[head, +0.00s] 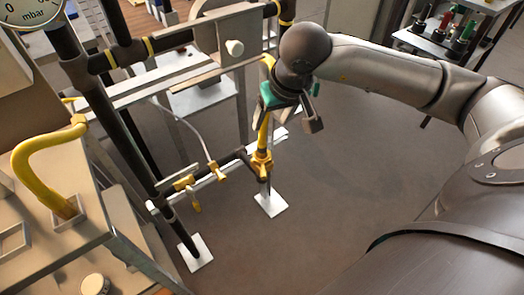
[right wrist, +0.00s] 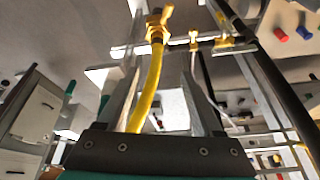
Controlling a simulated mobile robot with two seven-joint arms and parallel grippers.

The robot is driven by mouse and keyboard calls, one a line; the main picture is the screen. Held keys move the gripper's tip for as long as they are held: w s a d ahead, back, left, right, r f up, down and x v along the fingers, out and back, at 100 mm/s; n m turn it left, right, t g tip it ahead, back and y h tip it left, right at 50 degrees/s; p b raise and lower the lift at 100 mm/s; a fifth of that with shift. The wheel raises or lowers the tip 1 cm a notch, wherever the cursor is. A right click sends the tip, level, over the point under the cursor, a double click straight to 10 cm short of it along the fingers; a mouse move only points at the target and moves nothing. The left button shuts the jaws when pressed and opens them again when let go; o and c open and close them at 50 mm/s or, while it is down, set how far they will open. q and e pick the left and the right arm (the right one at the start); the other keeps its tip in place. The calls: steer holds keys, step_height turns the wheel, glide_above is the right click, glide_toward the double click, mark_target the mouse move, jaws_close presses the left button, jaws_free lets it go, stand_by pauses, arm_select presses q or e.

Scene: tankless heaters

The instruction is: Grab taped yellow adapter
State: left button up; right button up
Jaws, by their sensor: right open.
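The yellow adapter (head: 262,160) sits at the lower end of a yellow hose (head: 264,130), beside the frame's low rail. In the right wrist view the adapter (right wrist: 156,27) is at the top, beyond the fingertips, with the hose (right wrist: 150,85) running down from it toward the palm. I cannot make out tape on it. My right gripper (head: 288,118) is above the adapter, beside the hose. Its fingers (right wrist: 162,75) are open, and the hose shows between them, nearer the left finger. Whether it touches the hose is unclear. My left gripper is out of view.
Dark pipes (head: 112,115) and metal rails stand left of my right gripper. Several yellow valves (head: 186,183) sit on the low rail. A bench (head: 60,240) with a thick yellow hose (head: 35,150) is at left. The floor (head: 330,200) at lower middle is clear.

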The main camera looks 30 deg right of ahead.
steer(key=b, duration=0.3)
glide_above(262, 142)
steer(key=s, duration=0.3)
step_height(262, 142, down, 8)
steer(key=shift+w+d+f, duration=0.2)
steer(key=shift+w+f, duration=0.25)
steer(key=shift+f, duration=0.1)
steer(key=shift+a+b+x, duration=0.2)
steer(key=shift+b+x, duration=0.2)
steer(key=shift+x, duration=0.45)
steer(key=shift+a+b+x, duration=0.15)
steer(key=shift+b+x, duration=0.2)
steer(key=shift+x, duration=0.5)
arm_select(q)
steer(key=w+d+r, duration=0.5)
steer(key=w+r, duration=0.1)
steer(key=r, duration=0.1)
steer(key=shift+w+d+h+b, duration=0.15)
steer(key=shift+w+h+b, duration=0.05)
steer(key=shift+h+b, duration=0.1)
arm_select(e)
steer(key=shift+x, duration=0.9)
steer(key=shift+c, duration=0.2)
jaws_close()
